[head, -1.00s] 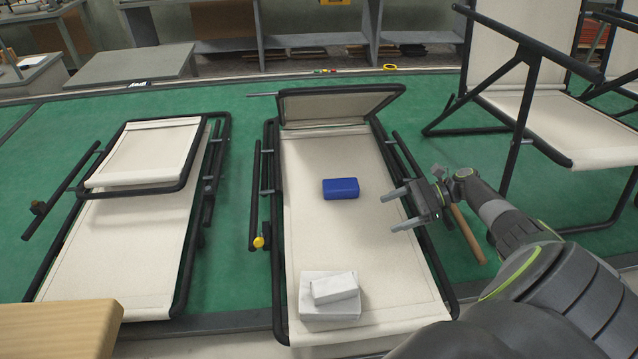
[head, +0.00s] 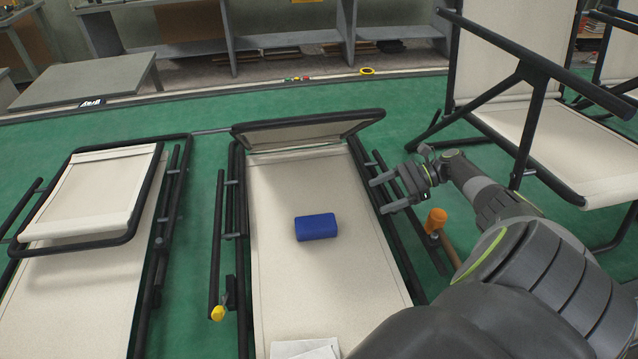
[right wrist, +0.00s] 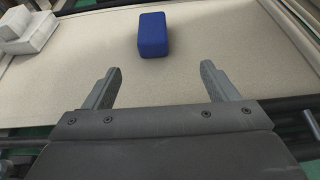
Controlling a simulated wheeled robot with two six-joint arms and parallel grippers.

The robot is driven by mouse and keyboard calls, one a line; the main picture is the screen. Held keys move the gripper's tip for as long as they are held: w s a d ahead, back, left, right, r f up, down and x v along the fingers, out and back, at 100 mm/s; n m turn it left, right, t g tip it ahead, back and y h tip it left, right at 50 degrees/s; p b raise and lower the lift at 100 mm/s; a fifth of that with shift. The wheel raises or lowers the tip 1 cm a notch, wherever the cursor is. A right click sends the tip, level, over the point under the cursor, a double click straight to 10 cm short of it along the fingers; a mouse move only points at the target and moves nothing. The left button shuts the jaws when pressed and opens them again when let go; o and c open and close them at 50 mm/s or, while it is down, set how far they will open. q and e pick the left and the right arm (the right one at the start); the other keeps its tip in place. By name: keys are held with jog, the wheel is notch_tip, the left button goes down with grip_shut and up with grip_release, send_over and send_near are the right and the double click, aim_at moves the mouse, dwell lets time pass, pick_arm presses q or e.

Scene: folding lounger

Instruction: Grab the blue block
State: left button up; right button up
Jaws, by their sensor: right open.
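The blue block (head: 316,227) lies on the cream fabric of the middle folding lounger (head: 290,290). It also shows in the right wrist view (right wrist: 153,34), beyond the fingertips and roughly between their lines. My right gripper (head: 381,195) is open and empty, to the right of the block over the lounger's right side rail, its fingers pointing left. In the right wrist view its two fingers (right wrist: 172,78) stand wide apart, with bare fabric between them and the block. My left gripper is not in view.
White blocks (head: 305,349) lie on the fabric near the bottom edge. An orange-headed hammer (head: 436,222) is beside the right rail, under my arm. Another lounger (head: 95,250) stands left, and an unfolded one (head: 560,150) stands right. Fabric around the blue block is clear.

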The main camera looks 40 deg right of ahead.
send_near(323, 221)
jog(key=shift+w+a+f, duration=0.25)
jog(key=shift+w+a, duration=0.2)
jog(key=shift+w, duration=0.05)
jog(key=shift+w+a+f, duration=0.25)
jog(key=shift+w+a, duration=0.2)
jog(key=shift+w+a+f, duration=0.25)
jog(key=shift+w+a, duration=0.05)
jog(key=shift+a, duration=0.3)
jog(key=shift+a+p, duration=0.3)
jog(key=x, duration=0.4)
jog(key=shift+a+f, duration=0.2)
jog(key=shift+a, duration=0.05)
jog(key=shift+c, duration=0.6)
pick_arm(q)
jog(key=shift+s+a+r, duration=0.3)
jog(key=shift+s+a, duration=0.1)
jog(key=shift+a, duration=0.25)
pick_arm(e)
jog(key=c, duration=0.9)
jog(key=shift+r, duration=0.1)
jog(key=shift+c, duration=0.2)
